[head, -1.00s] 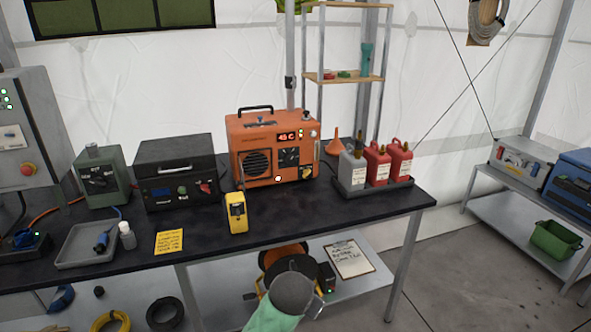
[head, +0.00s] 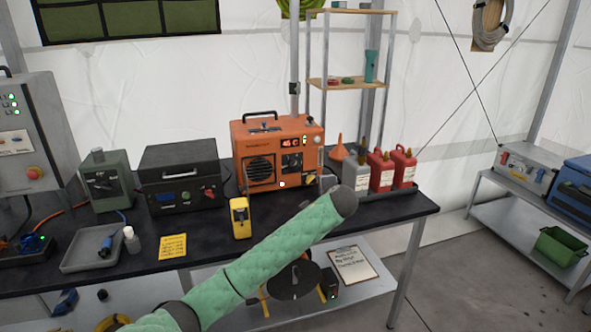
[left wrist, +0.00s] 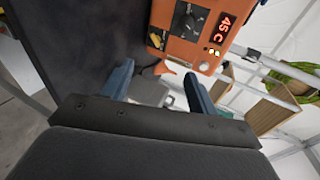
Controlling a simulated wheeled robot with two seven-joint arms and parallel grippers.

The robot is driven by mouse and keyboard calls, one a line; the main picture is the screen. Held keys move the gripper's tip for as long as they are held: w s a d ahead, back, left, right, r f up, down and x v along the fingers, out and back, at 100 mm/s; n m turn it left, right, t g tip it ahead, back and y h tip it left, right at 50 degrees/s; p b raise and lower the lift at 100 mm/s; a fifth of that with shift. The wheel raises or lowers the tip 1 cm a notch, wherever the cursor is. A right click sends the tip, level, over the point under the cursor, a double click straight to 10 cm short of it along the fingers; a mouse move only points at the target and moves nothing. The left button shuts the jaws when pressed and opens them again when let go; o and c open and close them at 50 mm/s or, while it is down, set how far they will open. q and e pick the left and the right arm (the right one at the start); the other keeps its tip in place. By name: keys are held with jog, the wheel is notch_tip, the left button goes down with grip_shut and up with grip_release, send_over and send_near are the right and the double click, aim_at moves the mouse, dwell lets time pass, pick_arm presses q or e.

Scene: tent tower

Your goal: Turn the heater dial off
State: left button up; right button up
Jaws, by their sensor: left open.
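The orange heater (head: 277,143) stands on the dark bench with a lit red display (head: 291,142) on its front. The display reads 45 C in the left wrist view (left wrist: 226,24). The heater dial (head: 292,161) sits on a black panel below the display. It also shows in the left wrist view (left wrist: 187,22), near the top of the picture. My left gripper (head: 328,184) is by the heater's lower right front, mostly hidden behind my green-sleeved arm. In the left wrist view its blue fingers (left wrist: 159,72) are apart and empty, clear of the dial. My right gripper is out of view.
Grey and red cans (head: 381,172) stand in a tray right of the heater, close to my arm. A yellow meter (head: 240,218) stands in front of the heater. A black box unit (head: 180,178) is on its left. A shelf rack (head: 345,82) rises behind.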

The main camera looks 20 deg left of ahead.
pick_arm(q)
jog(key=w+a+m+t+y, duration=0.1)
jog(key=w+a+m+y, duration=0.1)
jog(key=w+a+m, duration=0.4)
jog(key=m+t+y, duration=0.1)
jog(key=m+t, duration=0.1)
jog(key=m, duration=0.9)
send_near(294, 167)
jog(key=p+x, duration=0.1)
jog(key=x, duration=0.5)
jog(key=shift+w+a+p, duration=0.1)
jog(key=shift+w+p, duration=0.2)
jog(key=shift+w, duration=0.05)
jog(key=shift+x, duration=0.85)
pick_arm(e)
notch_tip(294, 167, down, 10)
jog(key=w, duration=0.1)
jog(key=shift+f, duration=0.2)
pick_arm(q)
jog(key=shift+c, duration=0.5)
jog(key=shift+f, duration=0.1)
jog(key=c, duration=0.9)
